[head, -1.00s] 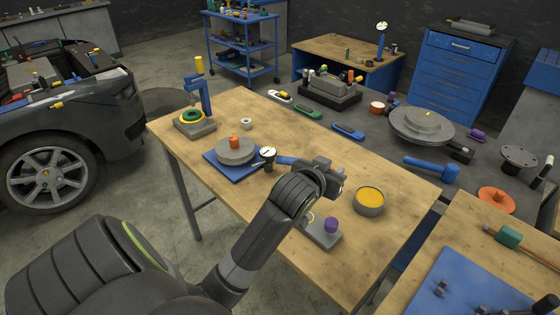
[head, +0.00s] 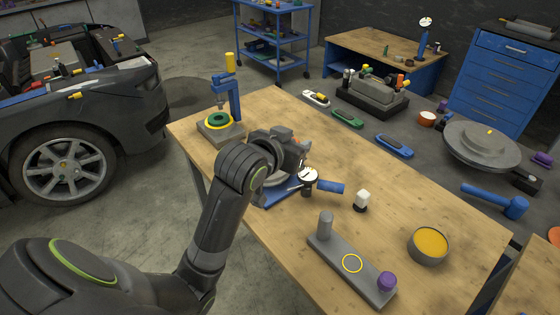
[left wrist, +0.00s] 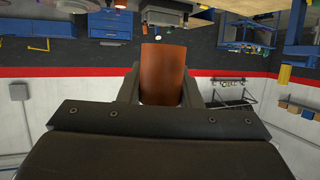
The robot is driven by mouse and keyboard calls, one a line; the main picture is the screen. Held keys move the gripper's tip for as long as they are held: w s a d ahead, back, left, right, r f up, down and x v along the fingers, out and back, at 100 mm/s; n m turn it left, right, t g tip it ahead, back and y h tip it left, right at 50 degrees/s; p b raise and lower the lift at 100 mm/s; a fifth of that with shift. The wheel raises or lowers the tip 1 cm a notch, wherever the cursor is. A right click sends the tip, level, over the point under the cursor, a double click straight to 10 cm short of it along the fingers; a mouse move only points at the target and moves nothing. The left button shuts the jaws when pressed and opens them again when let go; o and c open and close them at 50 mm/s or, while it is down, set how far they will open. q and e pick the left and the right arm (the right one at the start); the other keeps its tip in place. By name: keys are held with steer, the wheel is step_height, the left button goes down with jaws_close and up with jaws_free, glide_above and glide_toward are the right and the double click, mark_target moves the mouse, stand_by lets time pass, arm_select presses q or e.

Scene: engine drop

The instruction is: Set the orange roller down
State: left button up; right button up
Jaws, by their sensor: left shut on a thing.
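My left gripper (head: 294,152) is over the near left part of the wooden table, by the grey round disc (head: 274,186) on its blue plate (head: 268,201). In the left wrist view my gripper (left wrist: 160,92) is shut on the orange roller (left wrist: 164,70), which stands out between the two fingers. In the head view the arm and gripper hide most of the disc, and I cannot tell whether the roller touches anything. My right gripper is not in view.
A dial gauge (head: 308,175) with a blue handle stands just right of the gripper. A grey plate (head: 335,257) with a post, yellow ring and purple knob lies nearer. A yellow-filled tin (head: 430,244) is at right. A blue press (head: 228,105) stands at back left.

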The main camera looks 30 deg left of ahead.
arm_select(q)
steer(key=shift+m+h, duration=0.4)
steer(key=shift+h, duration=0.2)
steer(key=a+f+b, duration=0.1)
steer(key=a+f, duration=0.2)
steer(key=f, duration=0.2)
steer(key=a+f, duration=0.3)
steer(key=f, duration=0.3)
steer(key=s+a+f+b, duration=0.1)
steer(key=a+f, duration=0.2)
steer(key=f, duration=0.3)
steer(key=shift+a+f+b, duration=0.1)
steer(key=shift+b, duration=0.25)
steer(key=shift+a+f, duration=0.1)
steer(key=shift+f, duration=0.5)
step_height(320, 180, down, 3)
steer(key=shift+f, duration=0.2)
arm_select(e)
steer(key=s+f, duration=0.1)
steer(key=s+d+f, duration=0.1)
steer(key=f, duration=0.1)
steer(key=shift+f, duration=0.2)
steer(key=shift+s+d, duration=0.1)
arm_select(q)
steer(key=shift+f, duration=0.1)
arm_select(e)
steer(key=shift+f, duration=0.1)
arm_select(q)
steer(key=o, duration=1)
